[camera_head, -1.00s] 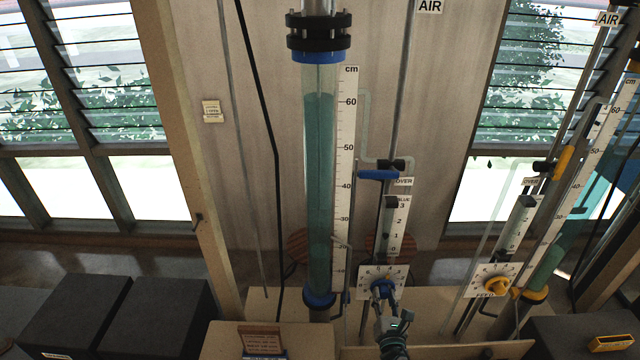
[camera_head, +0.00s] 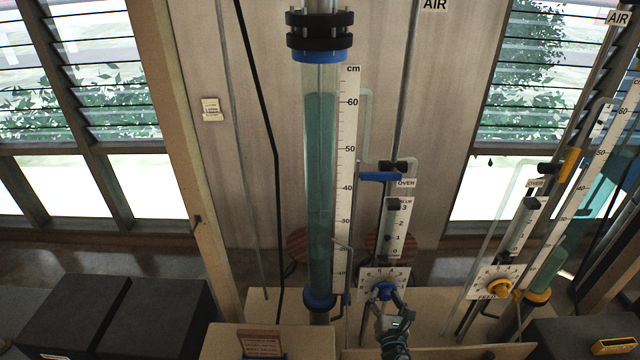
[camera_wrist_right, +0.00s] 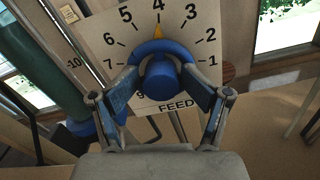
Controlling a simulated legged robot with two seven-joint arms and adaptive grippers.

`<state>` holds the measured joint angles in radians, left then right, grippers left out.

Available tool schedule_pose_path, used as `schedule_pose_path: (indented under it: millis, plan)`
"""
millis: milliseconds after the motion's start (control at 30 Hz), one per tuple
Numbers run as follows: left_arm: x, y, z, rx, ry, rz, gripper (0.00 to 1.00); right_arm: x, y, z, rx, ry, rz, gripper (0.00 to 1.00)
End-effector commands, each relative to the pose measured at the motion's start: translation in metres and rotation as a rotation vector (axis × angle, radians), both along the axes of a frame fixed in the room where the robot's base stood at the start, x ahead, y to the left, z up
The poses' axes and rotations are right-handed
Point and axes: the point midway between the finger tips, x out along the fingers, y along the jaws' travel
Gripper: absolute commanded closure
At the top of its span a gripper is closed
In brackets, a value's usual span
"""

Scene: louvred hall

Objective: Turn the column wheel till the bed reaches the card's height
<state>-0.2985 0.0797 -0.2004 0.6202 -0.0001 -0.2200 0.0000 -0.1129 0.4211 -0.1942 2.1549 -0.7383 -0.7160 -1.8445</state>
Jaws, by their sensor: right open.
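The blue column wheel (camera_head: 384,290) sits on a white numbered FEED plate (camera_head: 401,281) at the foot of the blue-fitted column. In the right wrist view the wheel (camera_wrist_right: 162,82) has its yellow pointer at about 4. My right gripper (camera_head: 386,300) is open, with one finger on each side of the wheel's hub in the right wrist view (camera_wrist_right: 163,90); I cannot tell whether they touch it. The teal bed (camera_head: 320,190) fills the clear column to a little above 60 on the cm scale (camera_head: 346,150). A small brown card (camera_head: 261,343) stands at the front; its writing is unreadable. My left gripper is out of view.
A second column with a yellow wheel (camera_head: 499,287) stands at the right. A blue-handled valve (camera_head: 380,176) is above the blue wheel. Dark boxes (camera_head: 70,310) lie at the left, and a yellow device (camera_head: 612,345) sits on a dark block at the right.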

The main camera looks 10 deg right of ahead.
Motion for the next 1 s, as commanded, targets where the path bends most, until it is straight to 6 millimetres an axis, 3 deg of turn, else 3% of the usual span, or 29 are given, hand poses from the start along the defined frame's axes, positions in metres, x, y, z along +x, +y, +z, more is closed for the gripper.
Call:
schedule_pose_path:
  millis: [300,800,1000]
  plan:
    - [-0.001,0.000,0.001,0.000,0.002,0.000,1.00,-0.003,0.000,-0.003,0.001,0.008,-0.002,0.37]
    - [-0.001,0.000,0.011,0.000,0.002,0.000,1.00,-0.063,0.015,-0.003,0.002,0.007,0.000,0.37]
    - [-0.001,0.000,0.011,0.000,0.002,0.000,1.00,-0.069,0.017,-0.003,0.002,0.006,0.000,0.37]
